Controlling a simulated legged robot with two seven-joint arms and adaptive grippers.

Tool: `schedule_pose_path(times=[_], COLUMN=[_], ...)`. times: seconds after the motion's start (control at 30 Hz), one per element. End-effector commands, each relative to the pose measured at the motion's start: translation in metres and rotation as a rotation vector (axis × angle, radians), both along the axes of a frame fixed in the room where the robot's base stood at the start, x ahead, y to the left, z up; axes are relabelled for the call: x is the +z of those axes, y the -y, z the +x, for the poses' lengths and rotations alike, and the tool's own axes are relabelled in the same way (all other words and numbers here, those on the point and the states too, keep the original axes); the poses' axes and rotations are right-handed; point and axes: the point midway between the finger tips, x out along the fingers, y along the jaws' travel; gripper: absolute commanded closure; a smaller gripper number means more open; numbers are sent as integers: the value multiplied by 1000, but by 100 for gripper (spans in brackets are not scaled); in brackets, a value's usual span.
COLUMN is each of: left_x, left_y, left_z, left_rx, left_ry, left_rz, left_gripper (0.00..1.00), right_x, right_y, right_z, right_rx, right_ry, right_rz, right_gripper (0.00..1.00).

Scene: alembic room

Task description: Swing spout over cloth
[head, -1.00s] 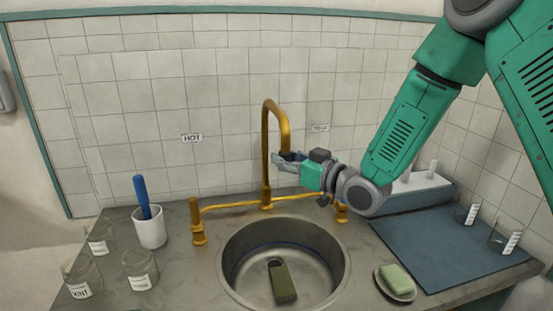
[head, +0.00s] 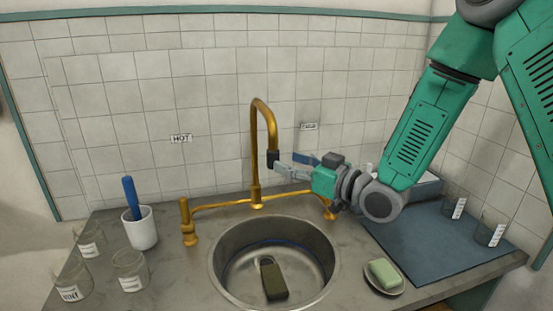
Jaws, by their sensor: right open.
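The brass gooseneck spout (head: 270,125) rises behind the sink and curves over to a dark tip that hangs down in front, slightly right of its base. My right gripper (head: 287,164) is open and empty just right of the spout's tip. Its near finger is close to the tip; I cannot tell whether they touch. A flat blue-grey cloth or mat (head: 440,240) lies on the counter to the right of the sink. My left gripper is not in view.
The round sink (head: 222,270) holds a dark green object (head: 273,280). A soap dish (head: 396,288) with green soap (head: 384,272) stands right of it. Glass beakers (head: 490,232) stand on the mat; several jars and a white cup (head: 141,230) stand left. Brass taps (head: 187,222) flank the spout.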

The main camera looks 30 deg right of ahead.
Motion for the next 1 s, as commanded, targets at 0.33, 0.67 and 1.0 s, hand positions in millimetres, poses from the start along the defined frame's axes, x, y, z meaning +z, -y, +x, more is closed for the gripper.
schedule_pose_path(times=[0.33,0.67,1.0], left_x=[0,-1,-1], left_y=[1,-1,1], left_z=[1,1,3], left_rx=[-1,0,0], left_ry=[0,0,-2], left_rz=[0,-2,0], left_gripper=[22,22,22], right_x=[-1,-1,-1], right_y=[23,24,26], right_z=[-58,-67,-67], right_rx=[-3,-1,-1], right_ry=[-1,0,0], right_rz=[2,0,2], right_gripper=[54,54,54])
